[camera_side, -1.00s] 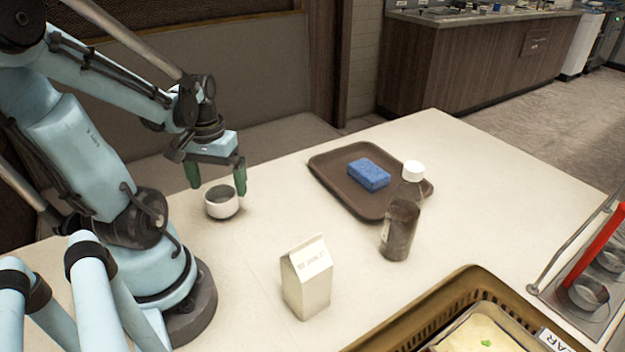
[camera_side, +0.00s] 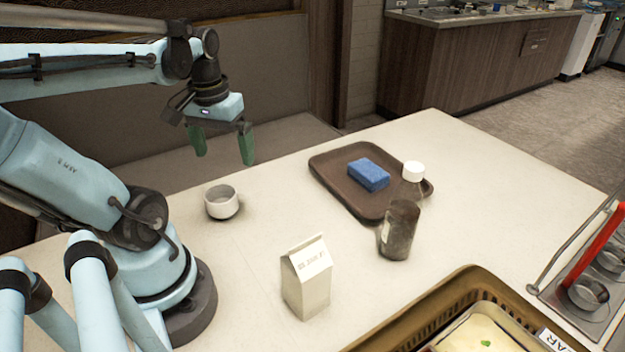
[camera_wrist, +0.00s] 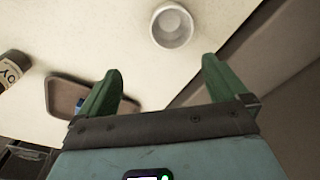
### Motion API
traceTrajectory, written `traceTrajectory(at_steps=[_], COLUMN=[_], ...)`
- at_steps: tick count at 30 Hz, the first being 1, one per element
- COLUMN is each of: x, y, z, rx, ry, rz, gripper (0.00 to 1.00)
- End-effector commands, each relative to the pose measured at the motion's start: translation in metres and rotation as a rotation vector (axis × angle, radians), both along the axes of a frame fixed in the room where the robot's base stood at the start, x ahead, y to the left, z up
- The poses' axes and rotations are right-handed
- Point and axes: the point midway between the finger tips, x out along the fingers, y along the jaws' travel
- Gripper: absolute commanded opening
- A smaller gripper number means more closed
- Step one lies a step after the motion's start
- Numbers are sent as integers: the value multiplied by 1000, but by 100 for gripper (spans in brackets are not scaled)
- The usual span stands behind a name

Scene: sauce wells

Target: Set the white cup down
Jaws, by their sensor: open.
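The white cup (camera_side: 221,203) stands upright on the pale table near its far left edge, apart from my gripper. It also shows in the wrist view (camera_wrist: 172,27), beyond the fingertips. Its inside looks grey and empty. In the wrist view my gripper (camera_wrist: 160,78) also shows both fingers spread apart.
A brown tray (camera_side: 340,190) with a blue sponge (camera_side: 369,174) lies to the right. A dark bottle (camera_side: 399,231) with a white cap and a milk carton (camera_side: 307,278) stand nearer. A tan basket (camera_side: 400,323) is at the front right. The table between cup and tray is clear.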

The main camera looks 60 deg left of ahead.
Motion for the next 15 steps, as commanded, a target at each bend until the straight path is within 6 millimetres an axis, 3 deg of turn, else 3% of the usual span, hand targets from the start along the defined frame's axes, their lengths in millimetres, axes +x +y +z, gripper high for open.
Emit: traceTrajectory(at_steps=[6,9,15], x=[61,83,104], y=[-59,-91,-143], z=[-6,-6,-2], rx=[122,158,183], ry=[-204,-310,-473], rz=[-316,-450,-629], gripper=[100,100,100])
